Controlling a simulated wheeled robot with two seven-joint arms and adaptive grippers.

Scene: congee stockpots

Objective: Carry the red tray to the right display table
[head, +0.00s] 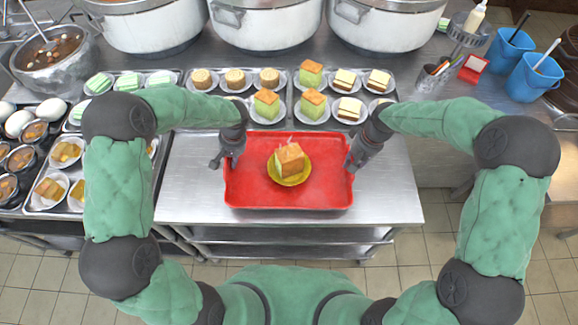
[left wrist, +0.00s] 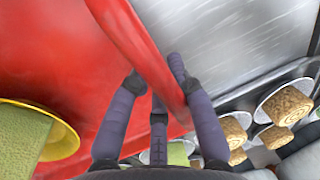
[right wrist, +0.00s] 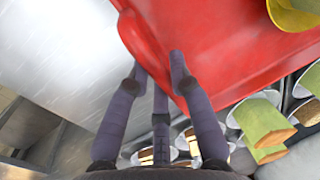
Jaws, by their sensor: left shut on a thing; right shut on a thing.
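The red tray (head: 287,200) is level at the middle of the head view, over the near steel table. It carries a yellow plate (head: 290,178) with a piece of green layered cake (head: 289,160). My left gripper (head: 226,158) is shut on the tray's left rim; the left wrist view shows its fingers (left wrist: 157,92) on either side of the red rim. My right gripper (head: 354,160) is shut on the tray's right rim, also seen in the right wrist view (right wrist: 158,80). I cannot tell whether the tray touches the table.
The steel table (head: 190,180) has bare top left and right of the tray. Behind it, small trays (head: 318,123) hold plated cakes, with large stockpots (head: 268,25) further back. Blue jugs (head: 526,78) and a red-framed stand (head: 474,68) are at right. Metal bowls of food (head: 20,158) fill the left.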

